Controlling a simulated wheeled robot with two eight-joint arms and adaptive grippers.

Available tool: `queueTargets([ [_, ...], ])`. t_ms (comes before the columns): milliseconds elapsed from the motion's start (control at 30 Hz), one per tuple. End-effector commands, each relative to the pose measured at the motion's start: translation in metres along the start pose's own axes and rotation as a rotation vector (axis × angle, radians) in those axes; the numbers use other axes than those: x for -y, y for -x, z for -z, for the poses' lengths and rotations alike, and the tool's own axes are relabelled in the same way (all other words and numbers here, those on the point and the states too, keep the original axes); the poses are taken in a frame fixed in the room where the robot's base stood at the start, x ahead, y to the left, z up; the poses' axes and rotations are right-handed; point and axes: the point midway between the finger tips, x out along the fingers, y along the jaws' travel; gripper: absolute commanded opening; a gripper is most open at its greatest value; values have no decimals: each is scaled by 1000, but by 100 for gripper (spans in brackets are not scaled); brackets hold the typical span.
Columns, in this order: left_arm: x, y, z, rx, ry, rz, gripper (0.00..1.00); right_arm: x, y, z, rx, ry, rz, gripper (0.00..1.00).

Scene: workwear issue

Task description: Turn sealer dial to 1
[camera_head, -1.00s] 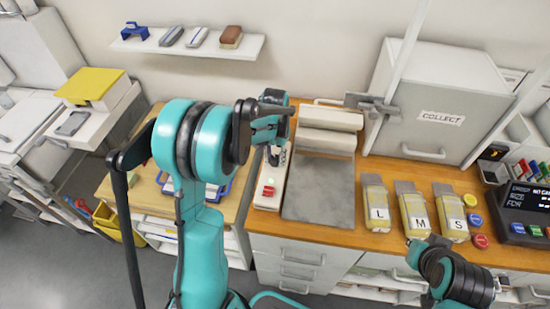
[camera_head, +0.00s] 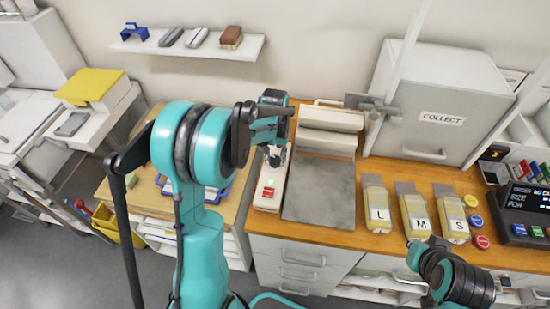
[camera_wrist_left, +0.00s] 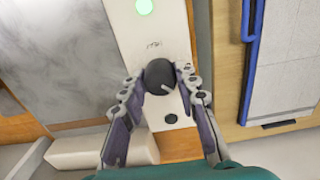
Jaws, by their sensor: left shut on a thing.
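The sealer (camera_head: 318,190) has a grey flat plate and a pale bar at its back. Its narrow white control strip (camera_head: 272,199) runs along the left side, with a green light and a red element near the front. My left gripper (camera_head: 274,158) points down over the strip and hides the dial in the head view. In the left wrist view the round black dial (camera_wrist_left: 159,73) with a pale pointer line sits between the fingertips of my left gripper (camera_wrist_left: 160,82), which are closed on its sides. The scale marks are too small to read.
Yellow packs marked L (camera_head: 377,208), M (camera_head: 416,215) and S (camera_head: 451,218) lie right of the sealer. A grey COLLECT cabinet (camera_head: 430,100) stands behind them. A wall shelf (camera_head: 190,46) holds small items. My right forearm is at lower right.

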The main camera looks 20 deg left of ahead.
Motion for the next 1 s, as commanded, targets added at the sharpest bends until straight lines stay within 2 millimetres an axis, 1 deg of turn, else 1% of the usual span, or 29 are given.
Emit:
queueTargets([
  [33, 0, 0, 0, 0, 0, 0, 33, 0, 0, 0, 0, 0, 0, 0],
  [67, 0, 0, 0, 0, 0, 0, 41, 0, 0, 0, 0, 0, 0, 0],
  [100, 0, 0, 0, 0, 0, 0, 51, 0, 0, 0, 0, 0, 0, 0],
  [400, 0, 1, 0, 0, -1, 0, 51, 0, 0, 0, 0, 0, 0, 0],
  [533, 0, 10, 0, 0, -1, 0, 51, 0, 0, 0, 0, 0, 0, 0],
  [667, 0, 33, 0, 0, -1, 0, 51, 0, 0, 0, 0, 0, 0, 0],
  [900, 0, 86, 0, 0, -1, 0, 51, 0, 0, 0, 0, 0, 0, 0],
  [1000, 0, 102, 0, 0, -1, 0, 51, 0, 0, 0, 0, 0, 0, 0],
])
